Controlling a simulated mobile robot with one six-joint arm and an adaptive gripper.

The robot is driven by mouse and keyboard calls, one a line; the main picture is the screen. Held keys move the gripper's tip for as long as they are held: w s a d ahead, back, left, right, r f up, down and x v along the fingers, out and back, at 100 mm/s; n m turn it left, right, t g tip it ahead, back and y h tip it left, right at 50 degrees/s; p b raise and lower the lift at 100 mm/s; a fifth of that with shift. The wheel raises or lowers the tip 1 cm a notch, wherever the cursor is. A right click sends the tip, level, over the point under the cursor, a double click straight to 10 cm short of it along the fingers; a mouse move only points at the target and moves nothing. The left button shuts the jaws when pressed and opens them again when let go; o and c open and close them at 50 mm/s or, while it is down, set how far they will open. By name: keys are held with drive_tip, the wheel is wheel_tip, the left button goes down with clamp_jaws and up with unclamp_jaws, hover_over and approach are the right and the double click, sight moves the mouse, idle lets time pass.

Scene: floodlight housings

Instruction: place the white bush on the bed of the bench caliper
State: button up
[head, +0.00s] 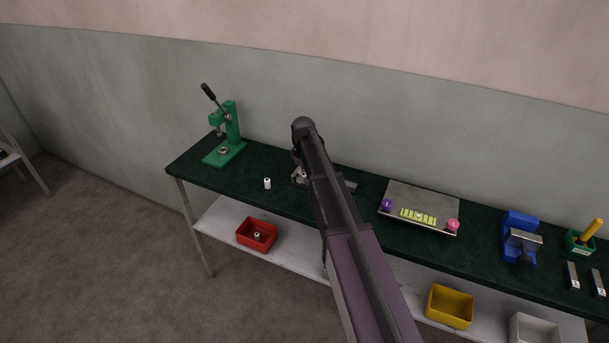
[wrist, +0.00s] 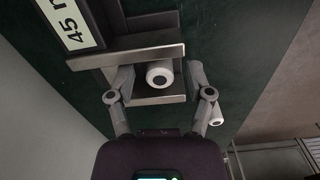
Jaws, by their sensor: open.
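A white bush (wrist: 160,75) with a dark bore sits between two grey metal plates of the bench caliper (wrist: 130,54) in the wrist view. It appears to rest on the caliper's bed. My gripper (wrist: 161,80) is open, with one finger on each side of this bush and gaps visible. In the head view, my gripper (head: 299,174) is low over the bench, and my arm hides most of the caliper (head: 350,186) and the bush there. A second white bush (head: 267,183) stands on the bench to the left; it also shows in the wrist view (wrist: 216,116).
A green press (head: 230,125) stands at the bench's left end. Right of the caliper are a grey tray (head: 425,198), a blue vice-like device (head: 519,238) and a green box (head: 580,241). Red (head: 257,234) and yellow (head: 450,305) bins sit on the lower shelf.

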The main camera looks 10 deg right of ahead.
sight(303, 174)
wheel_tip(303, 174, up, 12)
drive_tip(key=p, duration=1.1)
drive_tip(key=shift+f, duration=0.2)
idle(0.4)
drive_tip(key=s+m, duration=0.9)
drive_tip(key=s, duration=2)
drive_tip(key=shift+d+m, duration=0.15)
drive_tip(key=shift+m, duration=0.15)
drive_tip(key=shift+d, duration=0.1)
